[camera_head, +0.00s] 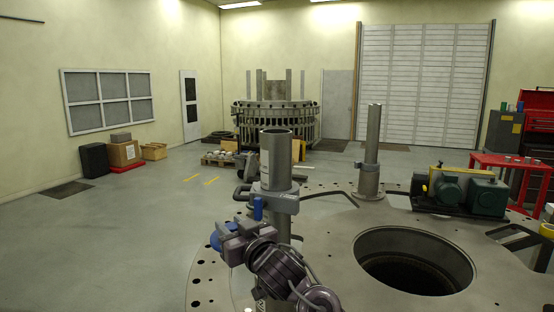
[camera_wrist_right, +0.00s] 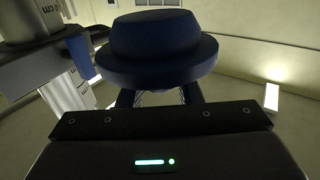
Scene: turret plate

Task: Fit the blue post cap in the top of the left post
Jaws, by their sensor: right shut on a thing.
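The left post (camera_head: 275,165) is an upright grey tube with an open, empty-looking top and a wide collar lower down. My right gripper (camera_head: 229,234) is in front of the post's lower part, well below its top. It is shut on the blue post cap (camera_head: 216,238), which shows as a blue edge partly hidden behind the gripper. In the right wrist view the cap (camera_wrist_right: 155,50) is dark blue, with a domed top and a wide flange, above the fingers (camera_wrist_right: 155,98). The post (camera_wrist_right: 27,22) stands apart from it, at the left. My left gripper is not in view.
A second, thinner post (camera_head: 372,150) stands behind right. The round plate (camera_head: 325,250) has a large open hole (camera_head: 415,262). A green motor unit (camera_head: 465,193) sits on its far right side. A small blue piece (camera_head: 257,208) shows by the post's collar.

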